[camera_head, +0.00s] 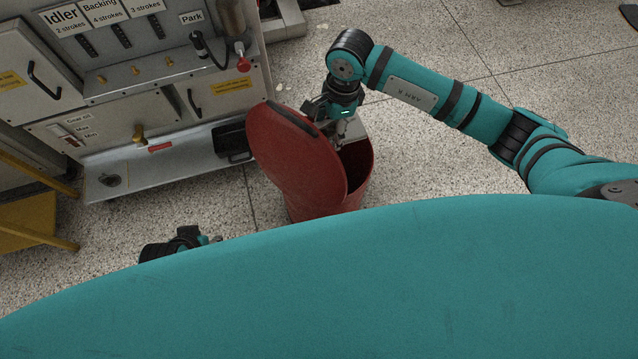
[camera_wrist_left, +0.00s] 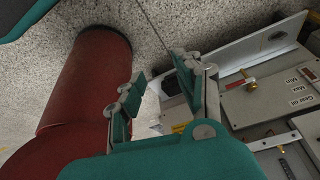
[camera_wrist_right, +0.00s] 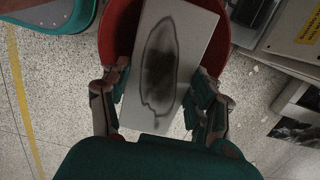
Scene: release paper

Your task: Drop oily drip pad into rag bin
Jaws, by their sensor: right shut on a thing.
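The oily drip pad (camera_wrist_right: 190,38) is a pale grey sheet with a dark oval stain. My right gripper (camera_wrist_right: 158,92) is shut on the pad's near part in the right wrist view. In the head view the pad (camera_head: 354,127) is at the mouth of the red rag bin (camera_head: 357,178), below my right gripper (camera_head: 335,120). How far it reaches inside cannot be told. The bin's red lid (camera_head: 295,155) stands open, tilted toward the left. My left gripper (camera_wrist_left: 160,92) is open and empty beside the bin (camera_wrist_left: 85,85). My teal body partly hides it in the head view.
A grey machine cabinet (camera_head: 155,110) with labels, handles and levers stands left of the bin, with a low metal ledge (camera_head: 150,185). A yellow stand (camera_head: 30,220) is at the far left. The speckled floor (camera_head: 440,170) right of the bin is clear.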

